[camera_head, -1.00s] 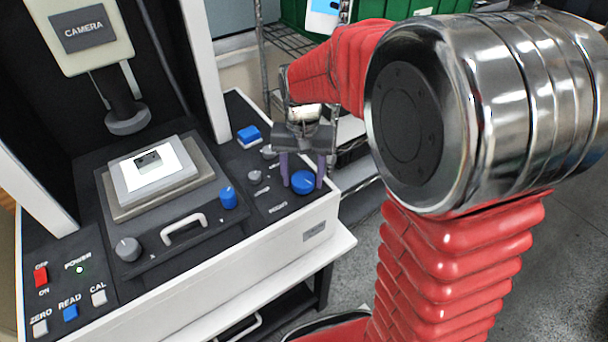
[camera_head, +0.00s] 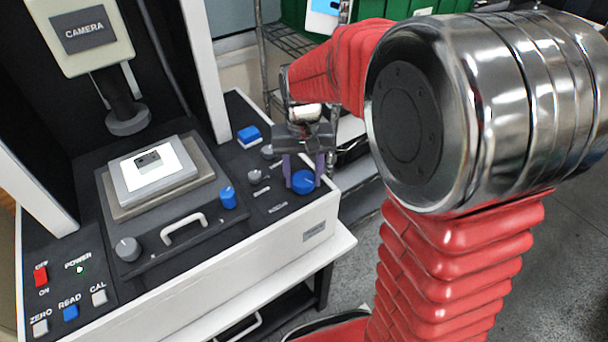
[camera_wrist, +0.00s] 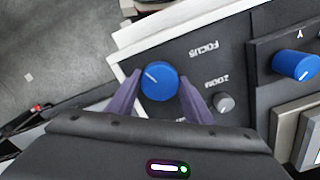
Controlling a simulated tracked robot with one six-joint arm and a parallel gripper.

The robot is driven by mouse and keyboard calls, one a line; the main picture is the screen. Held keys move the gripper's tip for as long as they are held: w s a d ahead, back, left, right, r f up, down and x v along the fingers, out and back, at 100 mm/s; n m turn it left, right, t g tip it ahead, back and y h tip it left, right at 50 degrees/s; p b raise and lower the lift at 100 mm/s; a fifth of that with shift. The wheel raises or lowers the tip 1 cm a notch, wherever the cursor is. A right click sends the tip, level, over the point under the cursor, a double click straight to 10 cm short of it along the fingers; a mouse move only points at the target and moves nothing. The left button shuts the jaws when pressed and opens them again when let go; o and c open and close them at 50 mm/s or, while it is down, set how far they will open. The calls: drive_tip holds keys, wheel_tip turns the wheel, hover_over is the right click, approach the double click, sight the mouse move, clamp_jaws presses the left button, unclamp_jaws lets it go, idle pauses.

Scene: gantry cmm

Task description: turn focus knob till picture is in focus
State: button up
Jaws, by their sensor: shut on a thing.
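The blue focus knob (camera_head: 303,181) sits at the right front corner of the machine's dark panel. In the wrist view the focus knob (camera_wrist: 160,82) shows a white index line, with the label FOCUS beside it. My gripper (camera_head: 304,172) points down over the knob and is shut on it. Its purple fingers (camera_wrist: 160,92) stand on either side of the knob. The camera (camera_head: 92,38) hangs over the stage, where a lit white plate (camera_head: 152,168) shows a small dark mark. No sharp or blurred picture can be read on any screen here.
A small grey zoom knob (camera_wrist: 222,102) is close beside the right finger. Another blue knob (camera_head: 228,197) and a handle (camera_head: 183,229) are on the stage front. Wire shelving stands at the back; the floor at right is clear.

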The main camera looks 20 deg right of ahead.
sight(303, 178)
drive_tip(key=n, duration=0.5)
drive_tip(key=shift+n, duration=0.3)
drive_tip(key=shift+d, duration=0.1)
drive_tip(key=o, duration=1)
drive_tip(key=shift+o, duration=0.2)
drive_tip(key=shift+r, duration=0.1)
wheel_tip(303, 178, up, 14)
drive_tip(key=shift+f, duration=0.2)
drive_tip(key=shift+w, duration=0.1)
idle(0.3)
